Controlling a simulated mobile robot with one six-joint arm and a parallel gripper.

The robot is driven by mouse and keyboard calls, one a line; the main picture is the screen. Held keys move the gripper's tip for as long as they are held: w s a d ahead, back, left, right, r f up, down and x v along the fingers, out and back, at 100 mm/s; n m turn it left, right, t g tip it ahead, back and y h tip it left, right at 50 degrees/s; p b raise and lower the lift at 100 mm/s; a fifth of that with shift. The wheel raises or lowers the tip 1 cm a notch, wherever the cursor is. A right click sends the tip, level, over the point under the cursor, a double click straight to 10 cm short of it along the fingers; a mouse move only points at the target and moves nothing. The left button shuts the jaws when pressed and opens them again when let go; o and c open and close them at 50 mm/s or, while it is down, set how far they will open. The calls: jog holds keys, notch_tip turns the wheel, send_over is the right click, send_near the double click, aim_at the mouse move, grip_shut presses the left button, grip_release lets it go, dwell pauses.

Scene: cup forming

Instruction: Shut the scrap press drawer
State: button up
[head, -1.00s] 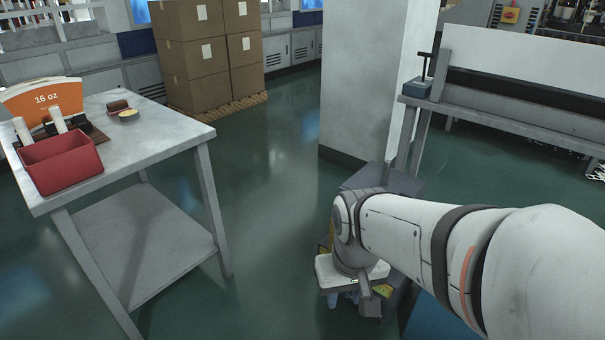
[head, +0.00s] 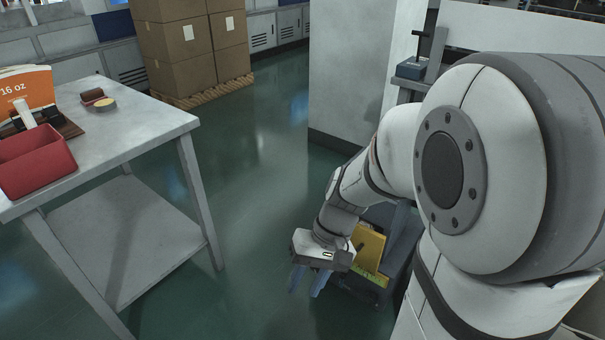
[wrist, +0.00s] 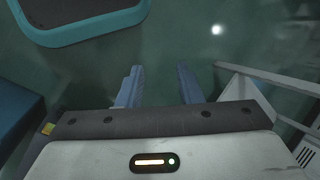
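No drawer that I can identify as the scrap press drawer shows in either view. A small blue-grey box with a black upright handle (head: 411,69) stands on the bench at the back right; I cannot tell whether it is the press. My gripper (head: 308,282) hangs low over the green floor, left of a dark grey cart. Its two blue fingers are apart with nothing between them, as the wrist view (wrist: 159,85) also shows.
The dark grey cart (head: 399,250) holds yellow items (head: 369,248) and is partly hidden by my arm. A steel table (head: 150,118) with a red bin (head: 35,163) stands at left. Stacked cartons (head: 190,45) and a pillar (head: 345,75) are behind. Floor between table and cart is clear.

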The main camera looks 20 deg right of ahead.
aim_at(368, 244)
jog(key=w+d+f+m+t+y, duration=0.4)
jog(key=w+f+m+t+y, duration=0.4)
jog(key=w, duration=0.5)
jog(key=w+d+f+m+t+h+b, duration=0.1)
jog(key=w+d+f+m+t+h, duration=0.1)
jog(key=d+f+m+t+h, duration=0.45)
jog(key=w+d+f+m+t+h, duration=0.15)
jog(key=d+f+t, duration=0.25)
jog(key=d+f, duration=0.6)
jog(key=x, duration=0.2)
jog(key=d+b+x, duration=0.1)
jog(key=x, duration=0.2)
jog(key=r+b+x, duration=0.1)
jog(key=x, duration=0.1)
jog(key=shift+w+d, duration=0.1)
jog(key=shift+w, duration=0.5)
jog(key=shift+c, duration=0.5)
grip_shut()
